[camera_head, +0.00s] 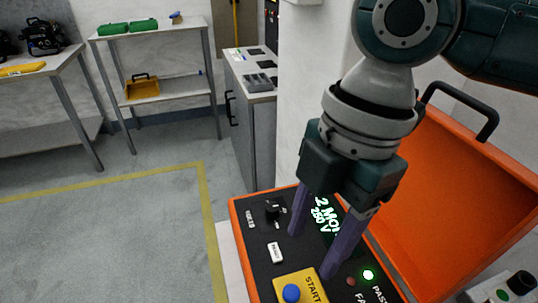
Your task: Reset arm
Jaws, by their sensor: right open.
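My right gripper (312,255) reaches down from the upper right over the black panel of an orange tester case (237,222). Its two purple fingers are apart with nothing between them. The tips are over or near the panel; I cannot tell if they touch it. A lit display (326,222) shows "250 V" and is partly covered by the fingers. A black knob (272,211), a white button (275,253) and a blue button (291,293) on a yellow START plate (315,287) show beside the fingers. The green light (368,274) by PASS is lit. My left gripper is not in view.
The case's open orange lid (470,190) with a black handle (487,122) stands at the right. A grey cabinet (250,135) is behind. A shelf table (150,30) holds green cases and a yellow bin (142,86). The floor at the left is clear.

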